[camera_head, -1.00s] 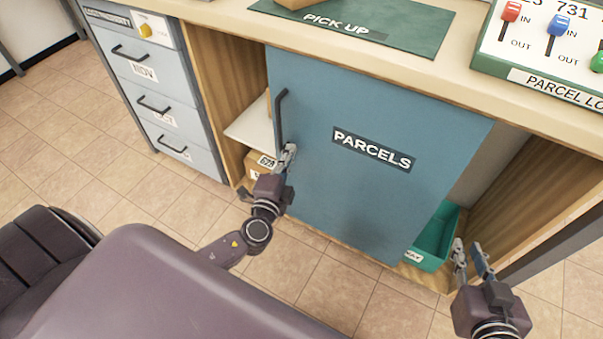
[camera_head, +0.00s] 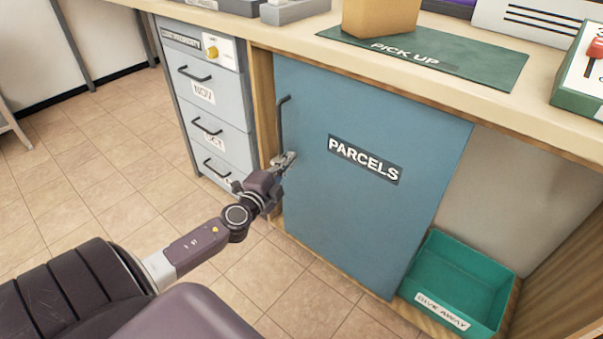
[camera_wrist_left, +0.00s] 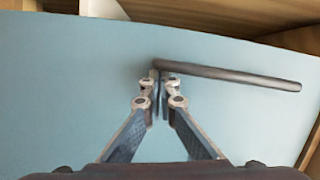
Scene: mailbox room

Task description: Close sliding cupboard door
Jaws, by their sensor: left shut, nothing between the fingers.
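The blue sliding cupboard door (camera_head: 350,215) carries a PARCELS label and covers the left and middle of the cupboard opening. Its left edge is close to the wooden side panel (camera_head: 262,105) by the drawers. A dark vertical bar handle (camera_head: 281,125) is near the door's left edge. My left gripper (camera_head: 286,160) is at the lower end of this handle. In the left wrist view the gripper (camera_wrist_left: 158,80) has its fingertips together at the end of the handle (camera_wrist_left: 230,75), with nothing held between them. Whether they touch the bar is unclear. My right gripper is out of view.
A green GIVE AWAY tray (camera_head: 462,285) sits in the open right part of the cupboard. Grey drawers (camera_head: 210,105) stand to the left. Above, the counter (camera_head: 300,40) holds a cardboard box (camera_head: 380,15) on a green PICK UP mat (camera_head: 480,65). Tiled floor is clear in front.

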